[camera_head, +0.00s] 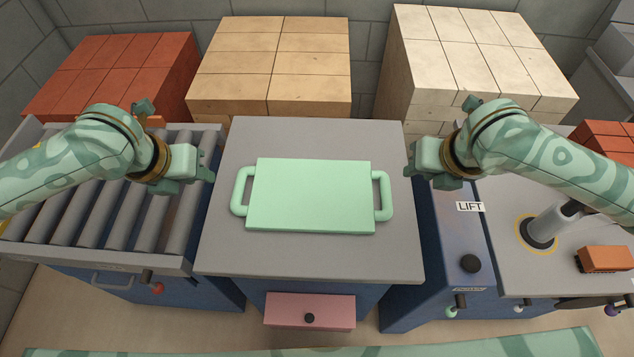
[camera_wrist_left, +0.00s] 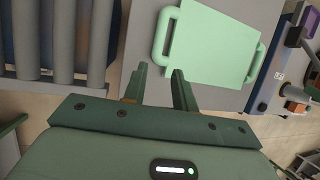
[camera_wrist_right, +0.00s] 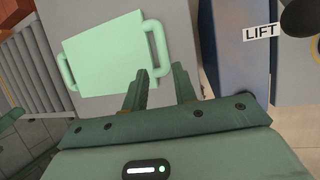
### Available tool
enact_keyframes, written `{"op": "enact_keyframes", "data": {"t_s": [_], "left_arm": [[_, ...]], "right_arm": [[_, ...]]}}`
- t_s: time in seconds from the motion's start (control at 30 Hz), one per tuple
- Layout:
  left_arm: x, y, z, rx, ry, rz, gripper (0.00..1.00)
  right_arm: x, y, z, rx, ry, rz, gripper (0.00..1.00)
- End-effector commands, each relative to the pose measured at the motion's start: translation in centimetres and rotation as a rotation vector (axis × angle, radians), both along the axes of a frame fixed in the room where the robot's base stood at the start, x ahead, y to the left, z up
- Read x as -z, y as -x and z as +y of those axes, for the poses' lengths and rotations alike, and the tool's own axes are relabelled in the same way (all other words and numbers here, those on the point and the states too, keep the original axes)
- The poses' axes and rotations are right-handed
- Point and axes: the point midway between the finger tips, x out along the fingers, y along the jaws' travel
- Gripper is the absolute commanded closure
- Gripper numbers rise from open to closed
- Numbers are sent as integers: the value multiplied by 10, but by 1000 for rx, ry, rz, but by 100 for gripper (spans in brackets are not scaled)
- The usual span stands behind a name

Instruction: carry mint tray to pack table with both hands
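The mint tray (camera_head: 310,196) lies flat on a grey-topped table (camera_head: 315,262) in the middle of the head view, with a loop handle on its left and right ends. It also shows in the left wrist view (camera_wrist_left: 210,45) and the right wrist view (camera_wrist_right: 105,55). My left gripper (camera_head: 212,165) is above and left of the tray's left handle, apart from it; its fingers are open and empty in its wrist view (camera_wrist_left: 160,78). My right gripper (camera_head: 410,160) is above and right of the right handle, apart from it, open and empty (camera_wrist_right: 160,78). I cannot tell which surface is the pack table.
A roller conveyor (camera_head: 125,220) stands left of the table. A blue unit labelled LIFT (camera_head: 455,250) stands close on the right, beside a grey bench (camera_head: 515,265) with an orange brick (camera_head: 605,258). Red, tan and cream brick stacks line the back. A pink drawer (camera_head: 310,310) sticks out in front.

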Motion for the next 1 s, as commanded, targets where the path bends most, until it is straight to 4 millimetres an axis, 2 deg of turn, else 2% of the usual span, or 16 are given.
{"op": "enact_keyframes", "data": {"t_s": [0.23, 0.37, 1.0], "left_arm": [[3, -1, -1, -2, 1, 1, 72], [14, -6, -4, -3, 2, 3, 72], [124, -50, -29, -3, 1, 2, 72]], "right_arm": [[3, -1, 1, 1, -2, 1, 72], [15, -6, 3, 3, -3, 3, 72], [124, -53, 21, 3, -2, 3, 72]]}}
